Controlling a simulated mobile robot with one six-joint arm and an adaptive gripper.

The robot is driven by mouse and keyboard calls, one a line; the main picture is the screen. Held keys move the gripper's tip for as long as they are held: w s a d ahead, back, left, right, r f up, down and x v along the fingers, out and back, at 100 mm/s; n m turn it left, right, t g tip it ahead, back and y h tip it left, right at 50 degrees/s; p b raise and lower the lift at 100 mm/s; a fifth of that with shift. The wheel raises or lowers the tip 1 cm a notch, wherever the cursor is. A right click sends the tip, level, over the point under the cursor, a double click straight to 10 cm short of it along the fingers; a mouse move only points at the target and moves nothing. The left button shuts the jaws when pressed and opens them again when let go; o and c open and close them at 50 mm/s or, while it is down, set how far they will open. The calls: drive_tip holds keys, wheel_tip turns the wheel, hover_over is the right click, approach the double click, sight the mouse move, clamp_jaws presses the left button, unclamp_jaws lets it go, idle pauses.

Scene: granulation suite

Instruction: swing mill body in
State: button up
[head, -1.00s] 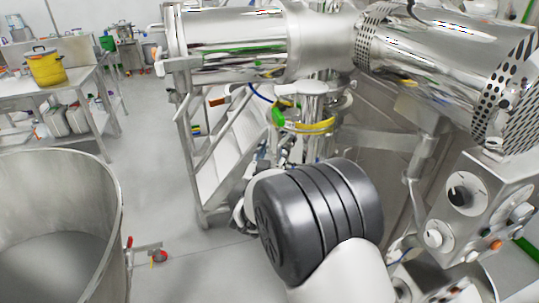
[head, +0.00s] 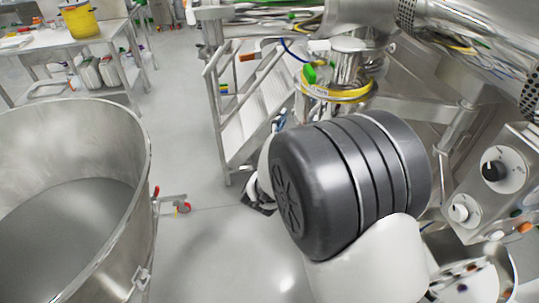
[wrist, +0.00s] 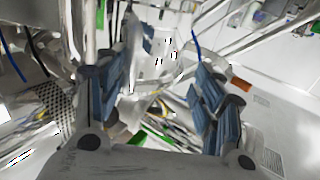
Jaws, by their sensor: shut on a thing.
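The mill body (head: 356,68) looks like the shiny steel cylinder under the large steel machine in the head view. A yellow ring (head: 340,93) and a green part (head: 309,74) are on it. My gripper (wrist: 163,78) shows in the wrist view with its blue-grey fingers on both sides of bright metal. It is shut on this metal, which looks like part of the mill body; the exact contact is hard to make out among reflections. In the head view my dark arm joint and white link hide the gripper.
A large open steel bowl (head: 147,165) stands at the left, with a red-handled valve (head: 183,208) on its side. White steps (head: 248,115) stand behind my arm. A control box with knobs (head: 490,185) is at the right. Floor between bowl and steps is clear.

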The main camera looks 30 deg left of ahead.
drive_tip(key=shift+o, duration=0.6)
drive_tip(key=shift+s+a+n+y, duration=0.3)
drive_tip(key=shift+s+a+y, duration=0.1)
drive_tip(key=shift+s+a, duration=0.75)
drive_tip(key=shift+s, duration=0.35)
drive_tip(key=shift+s+a, duration=0.2)
drive_tip(key=shift+s, duration=0.35)
drive_tip(key=c, duration=0.4)
drive_tip(key=shift+s+d+b, duration=0.1)
drive_tip(key=shift+s+d, duration=0.1)
drive_tip(key=shift+s, duration=1.55)
drive_tip(key=shift+s+d+b, duration=0.15)
drive_tip(key=shift+s, duration=1.55)
drive_tip(key=shift+s+d+b, duration=0.1)
drive_tip(key=shift+s+d, duration=0.1)
drive_tip(key=shift+s, duration=1.55)
